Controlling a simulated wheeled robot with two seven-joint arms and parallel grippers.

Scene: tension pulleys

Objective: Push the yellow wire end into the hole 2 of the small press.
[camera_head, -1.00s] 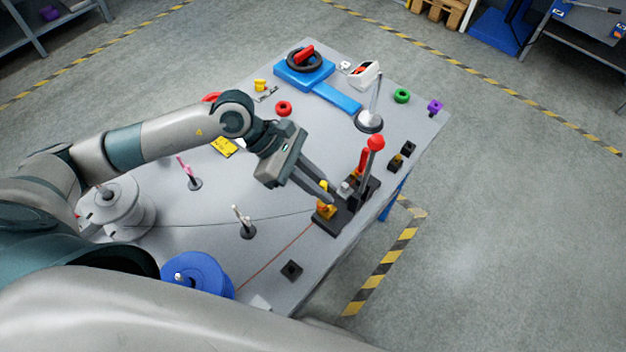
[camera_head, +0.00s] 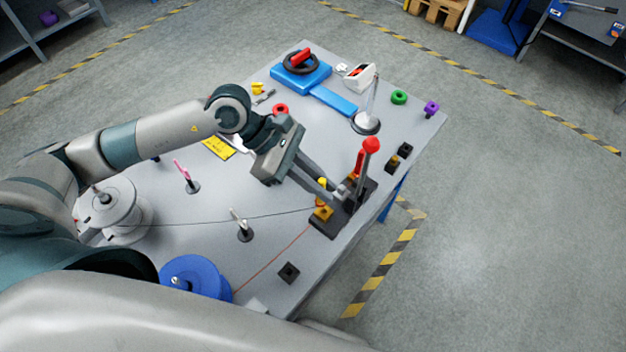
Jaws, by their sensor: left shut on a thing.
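The small press (camera_head: 328,226) stands at the table's near right edge. It has a dark base, yellow-orange parts (camera_head: 322,212) and a lever with a red knob (camera_head: 370,145). My left gripper (camera_head: 336,192) reaches over the press from the left, its fingertips low among the press parts. It is shut on the yellow wire end, which is too small and covered to see clearly. A thin dark wire (camera_head: 280,215) runs across the table to the press. Hole 2 cannot be made out. My right gripper is not in view.
A white spool (camera_head: 120,215), a blue spool (camera_head: 195,275) and a thin post (camera_head: 243,228) stand to the left. A red wire (camera_head: 270,262) runs near the front. A blue fixture (camera_head: 300,75) and a lamp-like stand (camera_head: 367,122) are at the back.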

